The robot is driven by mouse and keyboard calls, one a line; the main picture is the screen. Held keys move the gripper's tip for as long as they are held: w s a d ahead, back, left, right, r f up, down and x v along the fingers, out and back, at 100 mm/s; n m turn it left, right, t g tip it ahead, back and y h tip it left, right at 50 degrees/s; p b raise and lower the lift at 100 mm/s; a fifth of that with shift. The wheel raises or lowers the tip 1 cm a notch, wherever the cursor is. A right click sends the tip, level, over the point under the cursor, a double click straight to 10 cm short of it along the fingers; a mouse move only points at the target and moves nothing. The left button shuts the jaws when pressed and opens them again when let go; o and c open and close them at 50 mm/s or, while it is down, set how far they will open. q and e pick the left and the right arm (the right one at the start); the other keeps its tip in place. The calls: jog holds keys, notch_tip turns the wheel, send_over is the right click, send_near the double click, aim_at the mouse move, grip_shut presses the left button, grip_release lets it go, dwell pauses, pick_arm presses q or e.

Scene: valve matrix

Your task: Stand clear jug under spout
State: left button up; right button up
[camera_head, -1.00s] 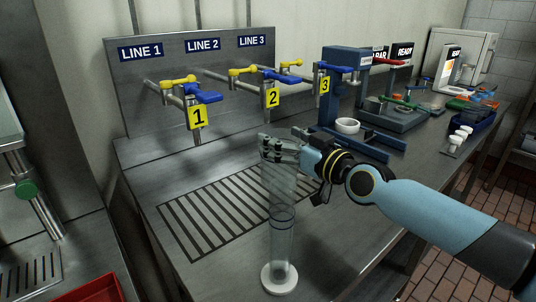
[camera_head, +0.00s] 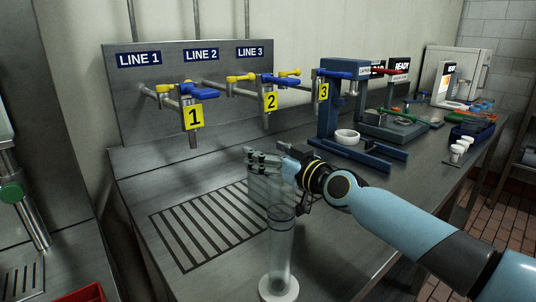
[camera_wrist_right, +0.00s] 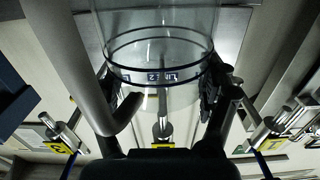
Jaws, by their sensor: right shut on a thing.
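The clear jug (camera_head: 281,245) is a tall, upright see-through cylinder with dark rings and a white base, near the front edge of the steel counter. I cannot tell if its base touches the counter. My right gripper (camera_head: 268,170) is shut on its upper part. In the right wrist view the clear jug (camera_wrist_right: 160,50) sits between the fingers of my right gripper (camera_wrist_right: 165,95). Spout 1 (camera_head: 193,141), with a yellow tag, hangs behind and left of the jug. Spouts 2 (camera_head: 267,120) and 3 (camera_head: 317,108) are farther right. My left gripper is not in view.
A slotted drain grate (camera_head: 195,236) lies in the counter left of the jug. Blue and yellow valve handles (camera_head: 197,90) stick out above the spouts. A blue stand (camera_head: 334,105) with a white ring (camera_head: 347,136) is at the right. A red tray (camera_head: 85,293) is at lower left.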

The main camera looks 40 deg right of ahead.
jog(key=o, duration=1.6)
jog(key=shift+s+r+p, duration=0.1)
jog(key=shift+s+p, duration=0.1)
jog(key=shift+p, duration=0.1)
jog(key=s+p, duration=0.2)
jog(key=s, duration=0.9)
jog(key=shift+s+d+p, duration=0.3)
jog(key=shift+d+p, duration=0.05)
jog(key=shift+d, duration=0.1)
